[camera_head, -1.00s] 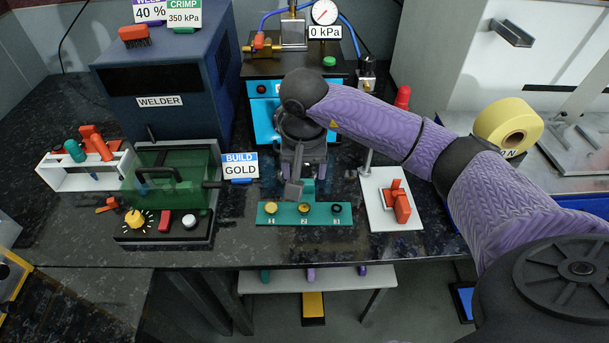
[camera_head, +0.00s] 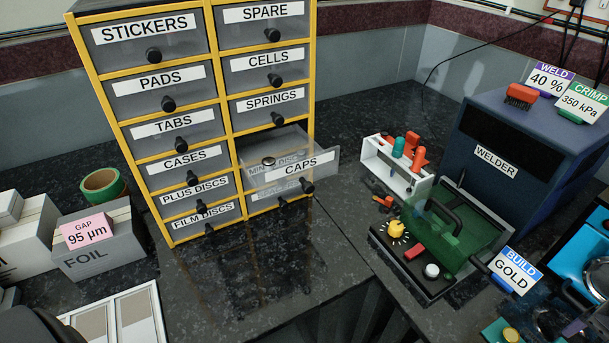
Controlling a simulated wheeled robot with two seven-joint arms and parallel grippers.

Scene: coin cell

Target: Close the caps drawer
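The caps drawer (camera_head: 318,177) is pulled out of the drawer cabinet (camera_head: 225,118), in its right column below the springs drawer. It is clear, with a white CAPS label and a black knob (camera_head: 307,186) on its front. A small round dark-and-metallic piece (camera_head: 268,161) shows in or through it. Other labels behind its clear walls are only partly readable. My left gripper is not in view.
The other drawers look shut. A welder (camera_head: 495,150), a green-covered fixture (camera_head: 455,235) and a white tool rack (camera_head: 395,172) stand to the right. A FOIL box (camera_head: 100,255) and green tape roll (camera_head: 102,186) are left. Dark counter in front of the cabinet is clear.

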